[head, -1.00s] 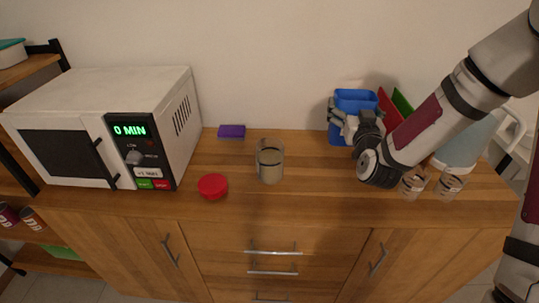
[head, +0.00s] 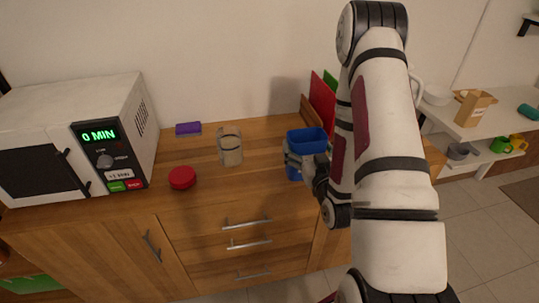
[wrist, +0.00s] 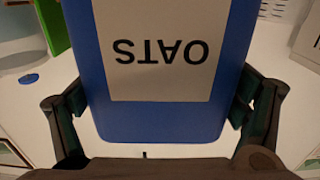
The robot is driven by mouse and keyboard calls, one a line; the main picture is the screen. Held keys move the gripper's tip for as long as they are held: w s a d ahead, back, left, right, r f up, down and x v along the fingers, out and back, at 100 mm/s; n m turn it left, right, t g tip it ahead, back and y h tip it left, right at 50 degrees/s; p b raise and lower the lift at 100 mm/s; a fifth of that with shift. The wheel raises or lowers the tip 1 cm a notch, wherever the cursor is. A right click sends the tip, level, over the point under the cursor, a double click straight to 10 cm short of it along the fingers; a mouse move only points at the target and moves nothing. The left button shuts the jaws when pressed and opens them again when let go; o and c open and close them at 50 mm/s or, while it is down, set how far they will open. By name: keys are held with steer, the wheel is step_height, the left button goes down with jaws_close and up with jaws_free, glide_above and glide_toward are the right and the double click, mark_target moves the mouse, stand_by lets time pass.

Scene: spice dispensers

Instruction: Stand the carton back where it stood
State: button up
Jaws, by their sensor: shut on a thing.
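The carton is blue with a pale label reading OATS; it shows in the head view (head: 307,139) in front of the cutting boards, toward the right of the counter. In the wrist view the carton (wrist: 165,122) fills the middle, its label upside down in the picture. My gripper (head: 298,160) is shut on the carton, and in the wrist view my gripper (wrist: 160,112) has one finger along each side of it. The carton's lower part is partly hidden by my gripper and arm. I cannot tell whether its base touches the counter.
A red board (head: 321,105) and green board lean at the wall behind the carton. A glass jar (head: 230,150), red lid (head: 182,178) and purple sponge (head: 188,129) are left of it, then the microwave (head: 105,130). Counter between jar and carton is clear. My arm hides the counter's right part.

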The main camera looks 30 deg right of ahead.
mark_target(301, 142)
steer(key=shift+w+f+b, duration=0.1)
steer(key=shift+w+b, duration=0.25)
steer(key=b+x, duration=0.1)
steer(key=b, duration=0.1)
steer(key=b+x, duration=0.1)
steer(key=x, duration=0.1)
steer(key=b+x, duration=0.2)
steer(key=shift+w+a+f+b, duration=0.1)
steer(key=shift+w+f+b, duration=0.15)
steer(key=shift+f+b, duration=0.1)
steer(key=w+d+f+b, duration=0.2)
steer(key=w+f+b, duration=0.2)
steer(key=w, duration=0.5)
steer(key=shift+d, duration=0.3)
steer(key=shift+w+f, duration=0.1)
steer(key=shift+f, duration=0.05)
steer(key=o, duration=1.1)
steer(key=shift+f, duration=0.1)
steer(key=shift+o, duration=0.5)
